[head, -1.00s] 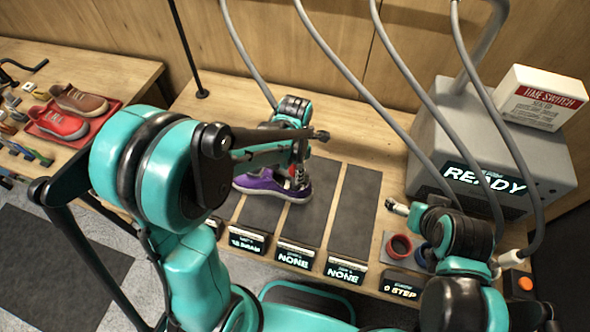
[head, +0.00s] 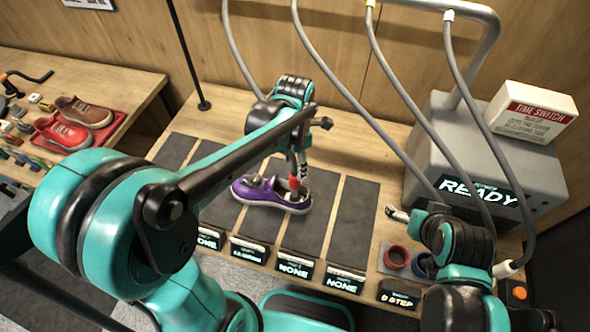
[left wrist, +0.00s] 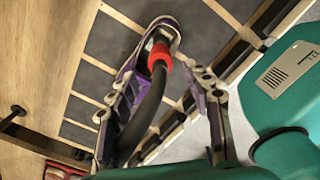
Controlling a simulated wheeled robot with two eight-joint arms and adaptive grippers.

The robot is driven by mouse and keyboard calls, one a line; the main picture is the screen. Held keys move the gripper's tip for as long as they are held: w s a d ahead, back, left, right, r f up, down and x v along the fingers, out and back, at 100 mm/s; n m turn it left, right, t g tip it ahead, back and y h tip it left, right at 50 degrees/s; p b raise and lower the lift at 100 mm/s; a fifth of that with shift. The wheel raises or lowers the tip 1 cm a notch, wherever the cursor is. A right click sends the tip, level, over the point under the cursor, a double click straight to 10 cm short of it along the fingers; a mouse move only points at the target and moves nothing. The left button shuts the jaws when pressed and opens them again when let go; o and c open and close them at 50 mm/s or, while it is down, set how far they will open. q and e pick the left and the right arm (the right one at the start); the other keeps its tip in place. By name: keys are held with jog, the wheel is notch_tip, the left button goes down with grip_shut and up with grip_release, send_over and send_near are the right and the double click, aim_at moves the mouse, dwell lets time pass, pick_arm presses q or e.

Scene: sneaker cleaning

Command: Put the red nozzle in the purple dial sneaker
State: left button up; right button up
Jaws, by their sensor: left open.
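The purple sneaker (head: 262,194) lies on the dark pads of the table in the head view. It also shows at the top of the left wrist view (left wrist: 168,24). The red nozzle (left wrist: 159,58), on a dark hose, is at the sneaker's opening, its lower end inside or hidden by the collar. A bit of its red shows in the head view (head: 292,183). My left gripper (left wrist: 157,82) is open, with its fingers apart on either side of the nozzle and hose. My right gripper (head: 398,214) is away to the right; its jaws are too small to read.
A grey machine reading READY (head: 477,192) stands at right, with hoses hanging above the table. A red tray (head: 108,131) with two shoes is on the left table. Label displays line the front edge.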

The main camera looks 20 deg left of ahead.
pick_arm(q)
jog(key=shift+r, duration=0.8)
jog(key=shift+s+a+r+m, duration=0.15)
jog(key=shift+s+r+m, duration=0.15)
jog(key=shift+m, duration=0.3)
jog(key=s+a+r+m+t, duration=0.1)
jog(key=s+a+m+t, duration=0.1)
jog(key=m, duration=1)
jog(key=s+a+r+m+t, duration=0.2)
jog(key=s+m+t, duration=0.3)
jog(key=m, duration=0.8)
jog(key=s, duration=0.2)
jog(key=shift+s+a, duration=0.2)
jog(key=shift+s, duration=0.1)
